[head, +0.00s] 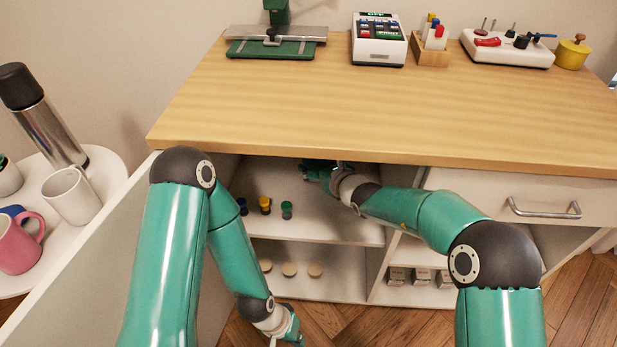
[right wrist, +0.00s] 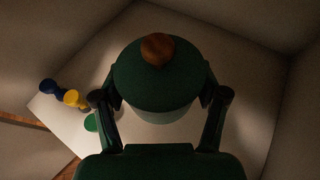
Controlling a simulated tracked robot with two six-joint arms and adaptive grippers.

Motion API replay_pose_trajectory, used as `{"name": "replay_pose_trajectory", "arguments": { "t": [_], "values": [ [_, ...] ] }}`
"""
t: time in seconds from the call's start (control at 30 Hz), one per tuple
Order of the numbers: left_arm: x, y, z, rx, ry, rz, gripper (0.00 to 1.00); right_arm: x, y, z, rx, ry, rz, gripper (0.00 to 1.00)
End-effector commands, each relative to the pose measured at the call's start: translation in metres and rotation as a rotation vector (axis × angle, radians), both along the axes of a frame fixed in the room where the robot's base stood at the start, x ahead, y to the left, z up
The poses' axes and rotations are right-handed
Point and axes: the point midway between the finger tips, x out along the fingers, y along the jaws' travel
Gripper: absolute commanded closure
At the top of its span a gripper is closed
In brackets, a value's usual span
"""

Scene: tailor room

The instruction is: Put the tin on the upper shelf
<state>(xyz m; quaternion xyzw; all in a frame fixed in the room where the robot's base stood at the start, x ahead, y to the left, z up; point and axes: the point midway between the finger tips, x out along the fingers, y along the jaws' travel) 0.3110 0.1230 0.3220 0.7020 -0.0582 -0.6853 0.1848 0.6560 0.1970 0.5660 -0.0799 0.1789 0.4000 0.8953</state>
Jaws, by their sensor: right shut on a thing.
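The tin (right wrist: 155,85) is dark green and round, with a brown knob on its lid, in the right wrist view. My right gripper (right wrist: 160,112) is shut on it, one finger on each side. In the head view my right gripper (head: 316,172) reaches into the open cabinet, just under the tabletop, over the upper shelf (head: 335,228). I cannot make out the tin there, nor tell whether it touches the shelf. My left gripper (head: 292,330) hangs low in front of the cabinet at the bottom edge; its fingers are unclear.
Blue, yellow (head: 265,205) and green (head: 287,210) spools stand on the upper shelf, left of the tin. Several round pieces (head: 289,269) lie on the lower shelf. The tabletop (head: 370,110) overhangs the opening. A drawer (head: 540,205) is at the right; an open door (head: 85,265) stands left.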

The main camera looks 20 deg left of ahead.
Motion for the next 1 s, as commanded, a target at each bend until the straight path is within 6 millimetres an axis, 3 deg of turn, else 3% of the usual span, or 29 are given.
{"name": "replay_pose_trajectory", "arguments": {
  "t": [0.3,0.47,0.7,1.0],
  "values": [
    [-0.001,0.000,-0.016,0.000,0.001,0.000,1.00,-0.003,0.011,-0.045,0.001,0.002,0.013,0.67],
    [0.000,0.000,-0.019,0.000,0.001,0.000,1.00,-0.003,0.013,-0.057,0.002,0.001,0.016,0.67],
    [0.000,0.000,-0.032,0.000,0.001,0.000,1.00,-0.004,0.013,-0.094,0.002,0.002,0.017,0.67],
    [0.000,0.000,-0.032,0.000,0.001,0.000,1.00,-0.004,0.014,-0.098,0.001,0.000,0.018,0.67]
  ]
}}
